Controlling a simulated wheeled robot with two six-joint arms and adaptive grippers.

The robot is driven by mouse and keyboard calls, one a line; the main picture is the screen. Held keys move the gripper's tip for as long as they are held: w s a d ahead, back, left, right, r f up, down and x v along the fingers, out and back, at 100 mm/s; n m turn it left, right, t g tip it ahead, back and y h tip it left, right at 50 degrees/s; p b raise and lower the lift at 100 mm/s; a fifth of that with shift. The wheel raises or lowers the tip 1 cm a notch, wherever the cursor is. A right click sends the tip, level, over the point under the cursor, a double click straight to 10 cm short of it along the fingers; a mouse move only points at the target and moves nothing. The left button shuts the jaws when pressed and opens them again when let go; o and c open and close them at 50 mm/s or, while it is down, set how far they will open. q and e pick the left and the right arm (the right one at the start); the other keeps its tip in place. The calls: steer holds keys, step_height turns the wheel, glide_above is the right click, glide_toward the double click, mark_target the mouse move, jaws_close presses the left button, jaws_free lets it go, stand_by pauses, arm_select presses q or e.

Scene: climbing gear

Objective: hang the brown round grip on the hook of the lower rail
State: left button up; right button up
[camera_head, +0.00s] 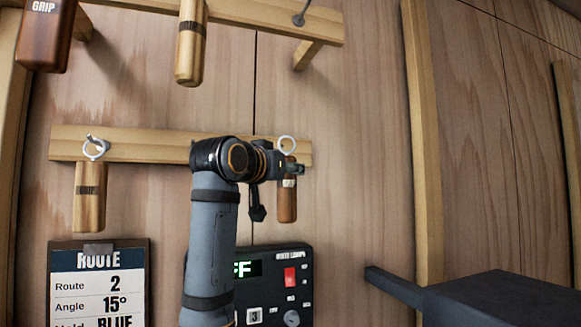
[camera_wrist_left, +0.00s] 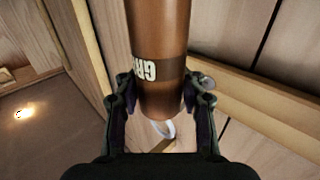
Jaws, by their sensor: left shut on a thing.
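The brown round grip (camera_head: 287,205) hangs upright in my left gripper (camera_head: 290,170), in front of the right end of the lower rail (camera_head: 150,149). Its white loop (camera_head: 287,145) shows above the gripper, in front of the rail. In the left wrist view the fingers are shut around the brown grip (camera_wrist_left: 160,95), near the end with the loop (camera_wrist_left: 163,128). A small grey round thing (camera_wrist_left: 207,82) by the right finger may be the hook's tip. In the head view no free hook shows there; I cannot tell whether the loop touches one.
A light wooden grip (camera_head: 90,195) hangs at the lower rail's left. The upper rail (camera_head: 260,14) holds a dark grip (camera_head: 45,40), a striped grip (camera_head: 190,45) and a bare hook (camera_head: 300,17). A route board (camera_head: 98,285) and a control box (camera_head: 285,262) are below.

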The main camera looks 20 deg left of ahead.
arm_select(q)
steer(key=w+a+f+p, duration=0.1)
steer(key=w+a+p, duration=0.1)
steer(key=w, duration=0.3)
steer(key=shift+w+a+f, duration=0.15)
steer(key=shift+a+f, duration=0.1)
steer(key=shift+a, duration=0.6)
arm_select(e)
steer(key=shift+s+d+r, duration=0.1)
steer(key=shift+s+r, duration=0.2)
steer(key=shift+r, duration=0.3)
steer(key=shift+s+r, duration=0.25)
steer(key=shift+r, duration=0.3)
arm_select(q)
steer(key=o, duration=1.4)
arm_select(e)
steer(key=shift+a, duration=0.2)
steer(key=shift+w, duration=0.1)
arm_select(q)
steer(key=s+a, duration=0.2)
steer(key=s, duration=0.9)
steer(key=shift+s+a, duration=0.15)
steer(key=shift+s, duration=0.25)
arm_select(e)
steer(key=shift+d, duration=0.1)
